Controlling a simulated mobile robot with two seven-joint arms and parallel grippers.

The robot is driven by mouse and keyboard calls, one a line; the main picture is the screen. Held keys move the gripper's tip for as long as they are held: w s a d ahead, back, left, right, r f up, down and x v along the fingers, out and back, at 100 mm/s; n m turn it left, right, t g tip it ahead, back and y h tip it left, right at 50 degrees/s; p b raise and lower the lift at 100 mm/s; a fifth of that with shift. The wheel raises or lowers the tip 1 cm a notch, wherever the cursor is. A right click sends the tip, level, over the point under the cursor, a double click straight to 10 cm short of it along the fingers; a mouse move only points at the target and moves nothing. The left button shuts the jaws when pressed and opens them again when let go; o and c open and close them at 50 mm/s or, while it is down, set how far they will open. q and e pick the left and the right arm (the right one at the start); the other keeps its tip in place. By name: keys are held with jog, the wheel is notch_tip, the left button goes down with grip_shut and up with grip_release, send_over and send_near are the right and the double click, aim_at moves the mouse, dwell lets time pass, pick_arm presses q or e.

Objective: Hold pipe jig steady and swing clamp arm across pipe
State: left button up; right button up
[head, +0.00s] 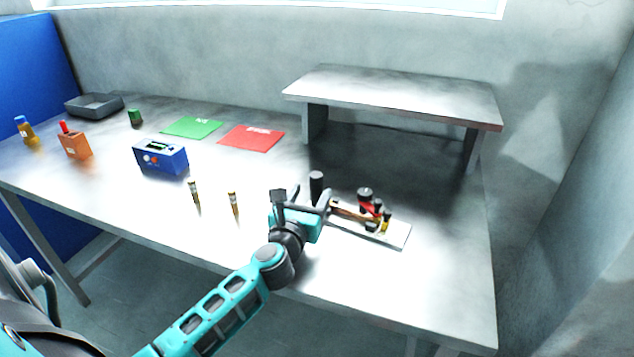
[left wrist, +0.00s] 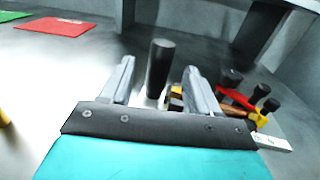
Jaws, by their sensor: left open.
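The pipe jig is a light flat base (head: 396,236) near the right front of the table, carrying a copper-coloured pipe (head: 347,212) and red, black and yellow clamp parts (head: 368,207). A black upright post or handle (head: 317,184) stands at the jig's left end; in the left wrist view the black post (left wrist: 160,68) lies between my finger tips. My left gripper (head: 307,200) is open around or just short of this post; contact cannot be told. The clamp parts show right of my fingers in the left wrist view (left wrist: 262,98). My right gripper is not in view.
A raised metal shelf (head: 395,92) stands behind the jig. Red (head: 251,138) and green (head: 192,127) mats, a blue box (head: 161,157), an orange container (head: 75,145), a grey tray (head: 94,105) and two small upright cylinders (head: 234,203) occupy the left side. The table's right front is clear.

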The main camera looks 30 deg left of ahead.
aim_at(318, 180)
pick_arm(q)
jog(key=shift+b+x, duration=0.3)
jog(key=shift+x, duration=2.75)
jog(key=shift+c, duration=0.3)
grip_shut()
jog(key=shift+o, duration=0.3)
grip_release()
grip_shut()
